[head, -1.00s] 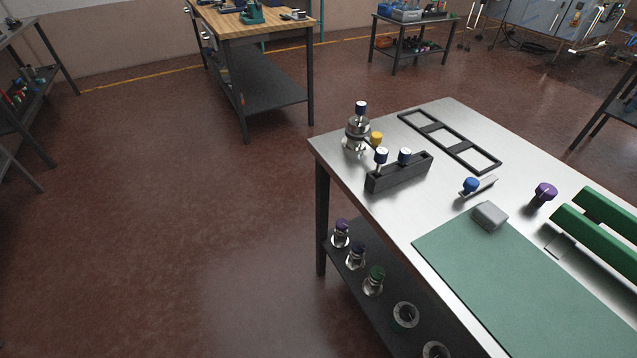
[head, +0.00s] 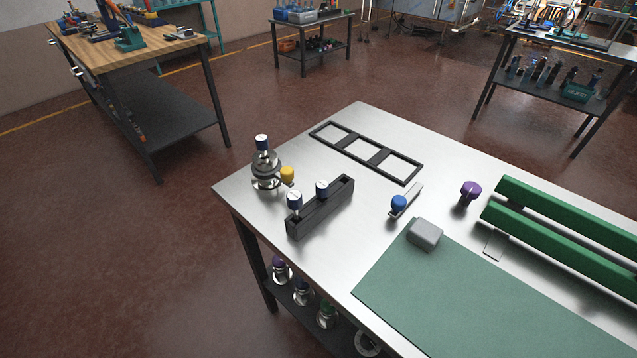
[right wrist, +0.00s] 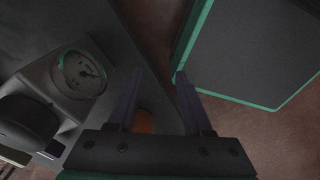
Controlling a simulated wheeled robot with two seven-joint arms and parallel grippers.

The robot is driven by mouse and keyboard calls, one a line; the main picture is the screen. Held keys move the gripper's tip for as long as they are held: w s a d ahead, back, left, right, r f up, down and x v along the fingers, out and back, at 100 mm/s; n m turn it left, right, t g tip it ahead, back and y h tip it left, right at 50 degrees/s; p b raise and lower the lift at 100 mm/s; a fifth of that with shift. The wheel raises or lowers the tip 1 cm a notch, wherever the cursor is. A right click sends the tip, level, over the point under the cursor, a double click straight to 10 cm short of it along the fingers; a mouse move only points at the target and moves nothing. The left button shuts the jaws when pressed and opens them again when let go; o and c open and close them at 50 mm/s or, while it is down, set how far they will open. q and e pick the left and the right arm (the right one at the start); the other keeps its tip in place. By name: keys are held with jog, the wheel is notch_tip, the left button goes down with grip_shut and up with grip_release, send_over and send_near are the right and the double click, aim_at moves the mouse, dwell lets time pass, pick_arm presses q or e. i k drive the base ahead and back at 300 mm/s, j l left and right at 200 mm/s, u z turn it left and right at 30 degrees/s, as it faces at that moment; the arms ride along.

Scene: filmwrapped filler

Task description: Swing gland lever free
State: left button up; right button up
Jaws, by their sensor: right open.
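A metal fitting (head: 265,172) with a blue-topped knob and a yellow knob (head: 287,175) on its side stands near the left corner of the steel table (head: 330,205) in the head view. A flat metal lever (head: 413,197) with a blue ball knob (head: 398,203) lies farther right on the table. I cannot tell which of these is the gland lever. My right gripper (right wrist: 158,76) shows in the right wrist view, its two dark fingers apart with nothing held between them. Neither gripper shows in the head view.
A dark block (head: 322,208) holds two blue-and-white-topped pieces. A black three-window frame (head: 367,151), grey block (head: 425,233), purple knob (head: 470,190), green mat (head: 450,300) and green rails (head: 560,225) share the table. A round gauge (right wrist: 80,74) is left of my right gripper.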

aim_at(284, 174)
jog(key=k, duration=0.65)
jog(key=k+l+z, duration=0.1)
jog(key=k+z, duration=0.15)
jog(key=k, duration=0.35)
jog(key=z, duration=2.45)
jog(key=k+j, duration=0.15)
jog(key=j, duration=0.55)
jog(key=k+j, duration=0.2)
jog(key=j, duration=0.5)
jog(key=k+j, duration=0.15)
jog(key=j, duration=0.55)
jog(key=k+j, duration=0.2)
jog(key=j, duration=0.5)
jog(key=k+j, duration=0.15)
jog(key=j, duration=0.55)
jog(key=k+j, duration=0.2)
jog(key=j, duration=0.5)
jog(key=k+j, duration=0.15)
jog(key=j, duration=0.55)
jog(key=k+j, duration=0.2)
jog(key=j, duration=0.5)
jog(key=i+l, duration=0.1)
jog(key=l, duration=0.55)
jog(key=i, duration=0.05)
